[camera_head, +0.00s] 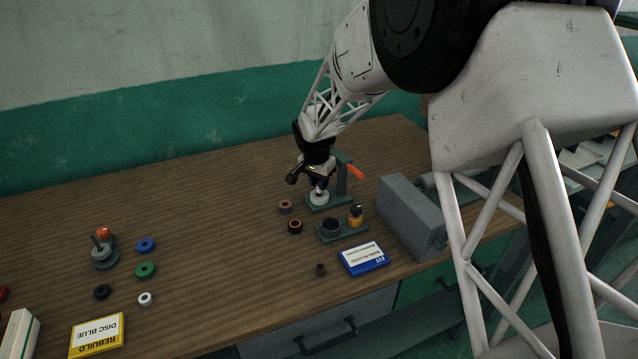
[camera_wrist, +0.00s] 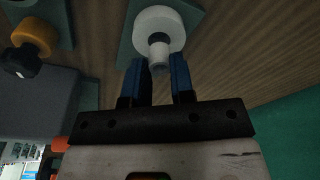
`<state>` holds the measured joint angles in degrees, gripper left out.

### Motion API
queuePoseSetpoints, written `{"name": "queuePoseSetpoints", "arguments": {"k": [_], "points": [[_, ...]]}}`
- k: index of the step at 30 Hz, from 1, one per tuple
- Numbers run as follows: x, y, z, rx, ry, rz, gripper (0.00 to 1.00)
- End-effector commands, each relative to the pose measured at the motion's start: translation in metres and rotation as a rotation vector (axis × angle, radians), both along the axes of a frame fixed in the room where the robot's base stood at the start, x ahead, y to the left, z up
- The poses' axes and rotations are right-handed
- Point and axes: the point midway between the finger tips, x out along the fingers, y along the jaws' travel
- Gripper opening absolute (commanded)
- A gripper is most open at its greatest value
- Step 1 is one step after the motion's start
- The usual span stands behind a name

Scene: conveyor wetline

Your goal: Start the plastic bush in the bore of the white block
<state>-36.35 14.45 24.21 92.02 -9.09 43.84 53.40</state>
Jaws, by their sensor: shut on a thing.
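The white block (camera_head: 319,198) is a round white piece on a green base beside a post with an orange-red lever, at the back right of the bench. It also shows at the top of the wrist view (camera_wrist: 158,22). My gripper (camera_head: 319,184) points down right over it. In the wrist view its two blue fingers (camera_wrist: 159,66) are shut on the small pale grey plastic bush (camera_wrist: 158,52).
The lever post (camera_head: 342,178) stands close to my gripper. A grey box (camera_head: 411,214), a dark cup on a green plate (camera_head: 331,227), an orange knobbed part (camera_head: 355,218) and a blue-edged sign (camera_head: 363,259) lie nearby. Loose rings (camera_head: 285,206) sit left. The bench middle is clear.

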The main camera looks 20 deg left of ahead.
Motion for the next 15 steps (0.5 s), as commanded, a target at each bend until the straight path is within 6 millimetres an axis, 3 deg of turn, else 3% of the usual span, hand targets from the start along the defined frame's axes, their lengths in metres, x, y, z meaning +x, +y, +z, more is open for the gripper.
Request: {"name": "queuePoseSetpoints", "arguments": {"k": [9,15], "points": [[0.000,0.000,0.048,0.001,-0.001,-0.007,0.00],[0.000,0.000,0.058,0.001,-0.001,-0.009,0.00]]}}
